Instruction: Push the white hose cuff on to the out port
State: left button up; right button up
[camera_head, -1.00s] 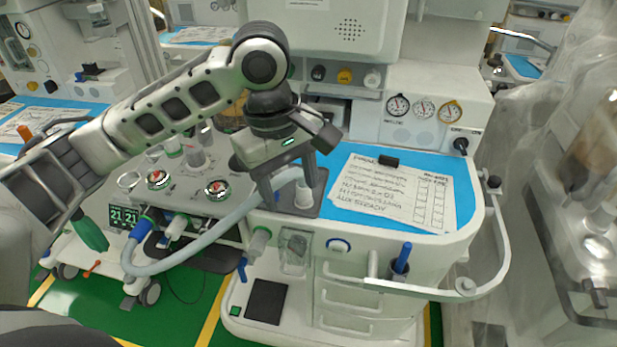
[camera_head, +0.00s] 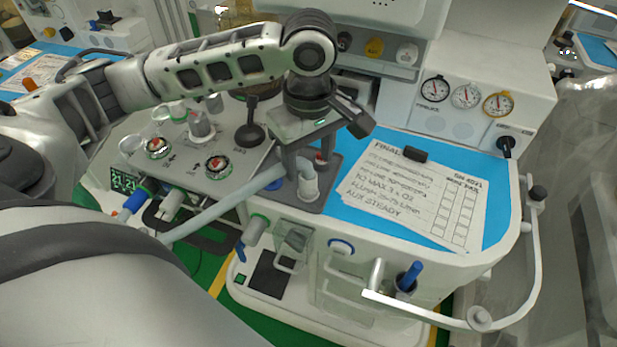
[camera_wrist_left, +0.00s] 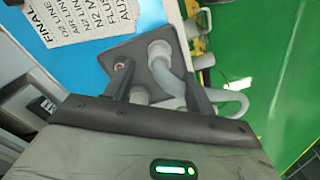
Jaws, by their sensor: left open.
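My left gripper (camera_head: 307,168) points down over a dark grey plate (camera_head: 333,186) on the cart's near top edge, its fingers apart. A pale, upright, bent tube piece (camera_head: 308,184) stands on the plate below and between the fingers; it also shows in the wrist view (camera_wrist_left: 160,52). The pale blue-grey hose (camera_head: 225,208) runs up from the lower left, passing behind the near finger. In the wrist view, a white round piece (camera_wrist_left: 138,95) shows between the fingers, partly hidden by the hand. I cannot tell which piece is the cuff or whether it is seated. My right gripper is not in view.
A blue mat with a written sheet (camera_head: 410,195) and black clip lies right of the plate. A curved rail (camera_head: 537,245) bounds the cart's right side. A black-knobbed lever (camera_head: 250,135) and red-topped dials (camera_head: 218,166) stand to the left.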

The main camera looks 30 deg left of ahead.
aim_at(308, 176)
pick_arm(q)
jog(key=shift+f, duration=2.95)
jog(key=c, duration=1)
